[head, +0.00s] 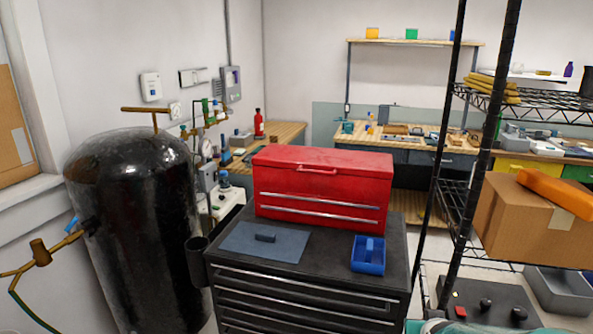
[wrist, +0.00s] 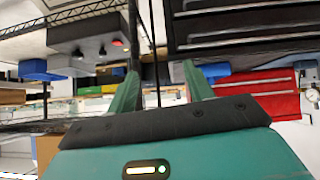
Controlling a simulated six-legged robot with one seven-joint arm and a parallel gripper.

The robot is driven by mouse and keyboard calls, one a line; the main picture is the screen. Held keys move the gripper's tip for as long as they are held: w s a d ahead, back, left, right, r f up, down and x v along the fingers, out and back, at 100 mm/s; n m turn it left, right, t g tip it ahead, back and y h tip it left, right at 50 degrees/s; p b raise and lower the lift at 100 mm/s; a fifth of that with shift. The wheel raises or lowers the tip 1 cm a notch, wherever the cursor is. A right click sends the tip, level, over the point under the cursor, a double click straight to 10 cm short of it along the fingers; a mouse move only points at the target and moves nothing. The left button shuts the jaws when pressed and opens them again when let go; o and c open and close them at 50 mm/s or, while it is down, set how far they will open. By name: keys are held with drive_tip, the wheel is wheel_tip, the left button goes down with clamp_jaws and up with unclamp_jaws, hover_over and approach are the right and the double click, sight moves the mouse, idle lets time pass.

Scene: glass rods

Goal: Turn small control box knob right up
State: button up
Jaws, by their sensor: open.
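A dark grey control box (head: 478,293) sits low at the bottom right of the head view. How the knobs are turned is too small to tell. The wrist view is upside down and shows the box (wrist: 85,28) at upper left, with its red light and dark knobs. My gripper (wrist: 160,68) has its two green fingers apart with nothing between them; the box lies beyond and to the left of them, apart.
A black drawer cabinet (head: 305,275) carries a red toolbox (head: 322,185) and a blue tray (head: 368,268). A black wire shelf post (head: 480,150) stands by the control box. A cardboard box (head: 530,222) is on the shelf above. A black tank (head: 135,230) stands left.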

drive_tip(key=s+a+r+n+g+y, duration=0.2)
drive_tip(key=s+a+r+g+y, duration=0.1)
drive_tip(key=s+a+r, duration=0.8)
drive_tip(key=s+a, duration=0.2)
drive_tip(key=s, duration=0.2)
drive_tip(key=shift+s+r+n, duration=0.2)
drive_tip(key=shift+s+n, duration=0.1)
drive_tip(key=shift+s, duration=0.1)
